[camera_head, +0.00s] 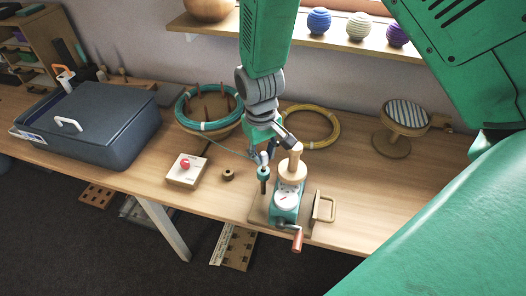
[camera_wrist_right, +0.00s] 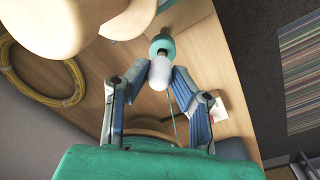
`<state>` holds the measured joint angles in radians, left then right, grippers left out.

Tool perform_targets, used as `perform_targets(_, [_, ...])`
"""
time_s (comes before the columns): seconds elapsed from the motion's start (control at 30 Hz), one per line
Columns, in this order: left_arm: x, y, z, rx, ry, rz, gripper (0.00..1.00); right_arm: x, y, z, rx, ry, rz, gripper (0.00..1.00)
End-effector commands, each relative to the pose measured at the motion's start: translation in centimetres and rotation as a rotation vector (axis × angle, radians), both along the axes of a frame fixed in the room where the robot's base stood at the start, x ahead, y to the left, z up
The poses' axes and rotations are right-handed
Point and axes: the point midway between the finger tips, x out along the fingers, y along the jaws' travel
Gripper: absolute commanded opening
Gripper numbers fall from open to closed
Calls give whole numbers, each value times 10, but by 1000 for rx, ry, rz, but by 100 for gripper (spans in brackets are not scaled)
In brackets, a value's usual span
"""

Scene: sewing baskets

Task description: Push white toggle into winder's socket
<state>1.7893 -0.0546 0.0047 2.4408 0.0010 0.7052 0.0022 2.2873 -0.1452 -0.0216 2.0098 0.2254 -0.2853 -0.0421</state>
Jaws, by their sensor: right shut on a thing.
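The winder (camera_head: 285,209) is a teal body on a wooden base with a pale wooden spool on top and a red-handled crank. The white toggle (camera_wrist_right: 159,75) shows in the wrist view between the fingertips of my right gripper (camera_wrist_right: 159,80). My right gripper is shut on it, and it also shows in the head view (camera_head: 265,152), beside the spool. The toggle's lower end lies against a teal ring (camera_wrist_right: 161,45), which tops a dark post on the winder (camera_head: 263,173). I cannot tell how deep the toggle sits. My left gripper is out of view.
A white box with a red button (camera_head: 186,170) and a small brown ring (camera_head: 228,174) lie left of the winder. Teal (camera_head: 183,112) and yellow (camera_head: 333,125) hoops lie behind. A blue-grey basket (camera_head: 90,120) stands left. Free tabletop lies right of the winder.

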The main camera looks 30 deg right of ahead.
Motion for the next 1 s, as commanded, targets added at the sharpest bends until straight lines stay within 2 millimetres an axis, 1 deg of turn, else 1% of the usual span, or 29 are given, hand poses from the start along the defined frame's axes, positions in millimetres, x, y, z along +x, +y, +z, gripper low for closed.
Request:
perform_targets(0.1, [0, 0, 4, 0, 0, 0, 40, 0, 1, 1, 0, 0, 1, 0])
perform_targets(0.47, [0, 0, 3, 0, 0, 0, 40, 0, 1, 0, 0, -1, 0, 0])
perform_targets(1.0, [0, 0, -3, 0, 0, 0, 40, 0, 1, -12, 0, -1, 0, 0])
